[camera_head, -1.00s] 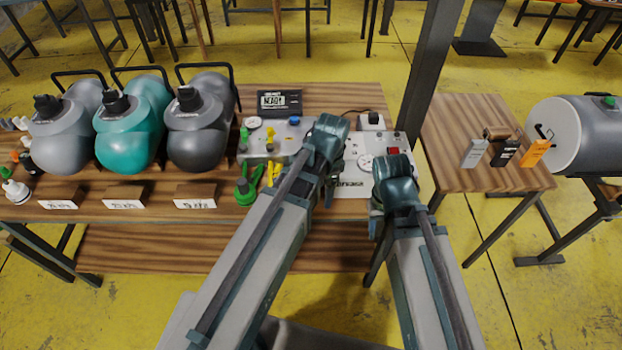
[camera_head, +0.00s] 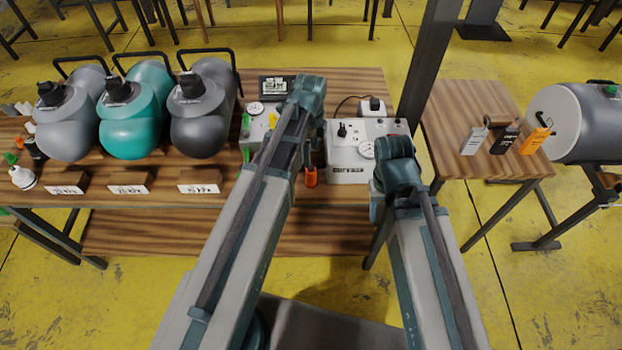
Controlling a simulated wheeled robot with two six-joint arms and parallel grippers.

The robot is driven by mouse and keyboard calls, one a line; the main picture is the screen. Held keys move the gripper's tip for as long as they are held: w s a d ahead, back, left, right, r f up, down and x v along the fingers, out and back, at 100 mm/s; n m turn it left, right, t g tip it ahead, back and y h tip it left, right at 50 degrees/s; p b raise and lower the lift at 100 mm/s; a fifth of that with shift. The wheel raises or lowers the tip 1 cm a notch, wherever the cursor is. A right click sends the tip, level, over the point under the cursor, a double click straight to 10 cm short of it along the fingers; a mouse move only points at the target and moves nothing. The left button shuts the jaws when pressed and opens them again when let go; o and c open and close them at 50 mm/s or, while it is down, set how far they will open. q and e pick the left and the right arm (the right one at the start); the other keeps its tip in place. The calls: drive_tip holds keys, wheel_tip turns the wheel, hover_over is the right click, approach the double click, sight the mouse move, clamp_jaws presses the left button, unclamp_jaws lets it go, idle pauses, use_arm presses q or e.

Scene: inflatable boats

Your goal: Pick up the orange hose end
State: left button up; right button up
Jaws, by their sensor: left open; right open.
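An orange hose end (camera_head: 311,177) stands near the front edge of the long wooden table, just left of the white control box. My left gripper (camera_head: 309,157) reaches down right above it and is open. Whether its fingers are around the hose end or only over it, I cannot tell. The hose itself is hidden, perhaps behind my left arm. My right gripper (camera_head: 377,206) is open and empty, in front of the control box near the table's front edge.
The white control box (camera_head: 347,160) stands close beside my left gripper. Green fittings (camera_head: 246,130) and a gauge panel are partly behind my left arm. Grey and teal (camera_head: 128,134) pump bodies stand left. A side table (camera_head: 460,130) with tags and a grey cylinder (camera_head: 592,122) are right.

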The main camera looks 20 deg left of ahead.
sight(310, 169)
use_arm(q)
wheel_tip(310, 169, down, 6)
drive_tip(key=b, duration=0.5)
wheel_tip(310, 169, down, 5)
drive_tip(key=b, duration=0.5)
drive_tip(key=shift+s+f, duration=0.15)
drive_tip(key=shift+f, duration=0.05)
drive_tip(key=shift+r, duration=0.1)
drive_tip(key=shift+c, duration=0.3)
clamp_jaws()
